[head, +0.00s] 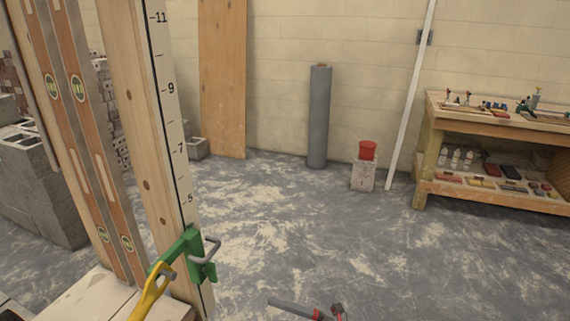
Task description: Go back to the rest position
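Neither of my grippers shows in the head view, so I cannot see whether they are open, shut or holding anything. A wooden gauge board (150,110) with printed numbers stands at the left, close to me. A green clamp-like piece (184,248) with a grey metal loop is at the board's lower part. A yellow handle-like piece (152,290) is beside it. A grey rod (295,309) with a red end is cut off by the bottom edge; I cannot tell what it belongs to.
Two long levels (75,120) stand left of the board. Grey blocks (40,180) are stacked farther left. A grey roll (319,118), a red bucket (367,150) on a block and a workbench (480,112) stand along the back wall. The middle floor is clear.

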